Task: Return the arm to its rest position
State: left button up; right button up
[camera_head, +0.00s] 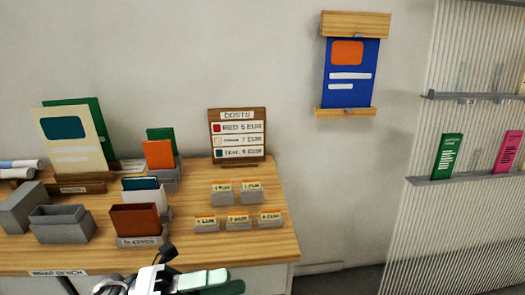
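My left gripper (212,283) shows at the bottom edge, in front of the wooden table's front edge. Its pale green fingers point right and lie close together in this view. The bottom of the frame cuts part of it off, so I cannot tell whether it is open or shut. I see nothing clearly held in it. My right gripper is not in view.
The wooden table (262,240) holds grey boxes (62,225), a brown card in a holder (135,218), small labelled card stands (238,223) and a costs board (238,135). A blue poster (350,93) hangs on the wall. Slatted shelves (470,178) stand right.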

pick_arm(q)
jog(key=w+a+f+n+t+y+p, duration=0.1)
jog(key=a+f+n+t+y, duration=0.3)
jog(key=f+n+t+y, duration=0.75)
jog(key=a+f+n+t+y+p, duration=0.1)
jog(key=a+f+n+t+y, duration=0.45)
jog(key=n, duration=1.15)
jog(key=s+a+f+n+g+y, duration=0.3)
jog(key=s+f+n+g, duration=0.4)
jog(key=s+f, duration=1.2)
notch_tip(320, 180, down, 2)
jog(key=shift+s+a+f+n+g, duration=0.1)
jog(key=shift+s+a+n+g, duration=0.25)
jog(key=shift+a+n, duration=0.55)
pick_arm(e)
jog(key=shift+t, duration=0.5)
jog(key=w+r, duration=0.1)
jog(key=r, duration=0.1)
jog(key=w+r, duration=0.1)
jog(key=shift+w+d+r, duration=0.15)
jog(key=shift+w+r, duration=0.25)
pick_arm(q)
jog(key=shift+w+d, duration=0.1)
